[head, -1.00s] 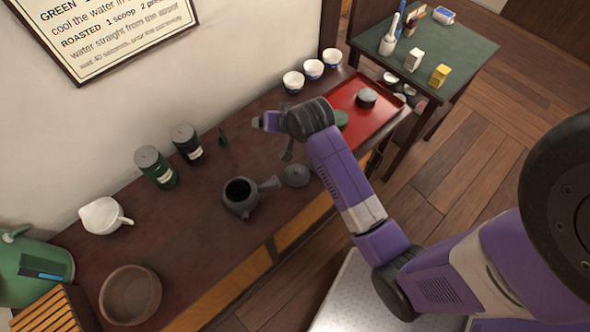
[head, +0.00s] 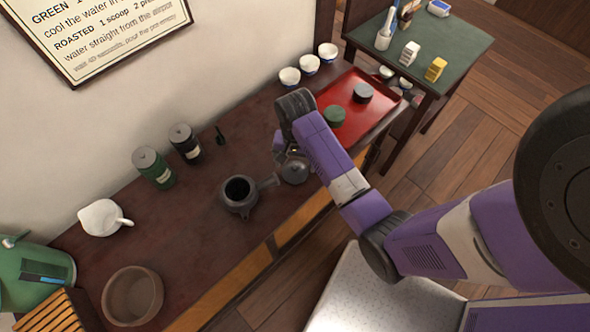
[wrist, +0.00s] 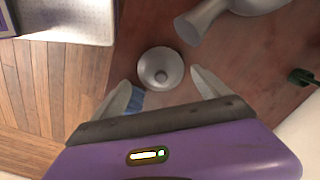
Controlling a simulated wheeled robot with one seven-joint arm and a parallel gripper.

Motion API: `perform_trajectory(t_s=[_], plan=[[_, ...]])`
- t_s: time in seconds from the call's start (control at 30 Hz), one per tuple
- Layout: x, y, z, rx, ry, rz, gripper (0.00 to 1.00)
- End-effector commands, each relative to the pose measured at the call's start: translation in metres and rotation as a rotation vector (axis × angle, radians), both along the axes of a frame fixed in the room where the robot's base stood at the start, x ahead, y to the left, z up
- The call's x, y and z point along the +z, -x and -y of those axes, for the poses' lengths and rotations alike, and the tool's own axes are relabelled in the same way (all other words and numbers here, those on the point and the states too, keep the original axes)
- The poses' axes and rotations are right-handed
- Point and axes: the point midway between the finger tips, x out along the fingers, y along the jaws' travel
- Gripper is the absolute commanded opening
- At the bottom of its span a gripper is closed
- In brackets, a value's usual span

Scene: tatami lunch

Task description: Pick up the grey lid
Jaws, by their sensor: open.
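The grey lid (head: 295,170) is a round disc with a small knob, lying on the dark wooden counter next to the handle of the dark grey teapot (head: 238,197). In the wrist view the lid (wrist: 161,68) lies ahead of the fingertips, roughly centred between them. My gripper (wrist: 166,84) is open and empty, with one finger on each side. In the head view my gripper (head: 283,150) is just beside the lid, and my arm partly covers the lid's right edge. Whether the fingers touch the lid cannot be told.
The teapot's handle (wrist: 201,24) lies close to the lid in the wrist view. A red tray (head: 352,92) with dark and green round items is behind my arm. The counter's front edge is near the lid.

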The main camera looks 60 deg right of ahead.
Motion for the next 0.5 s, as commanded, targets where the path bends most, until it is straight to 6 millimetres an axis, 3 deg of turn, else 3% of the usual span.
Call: perform_trajectory(t_s=[0.2, 0.5], plan=[[-0.027, 0.0, -0.002, 0.0, -0.001, -0.001, 0.86], [-0.031, 0.0, -0.002, 0.001, 0.001, 0.001, 0.84]])
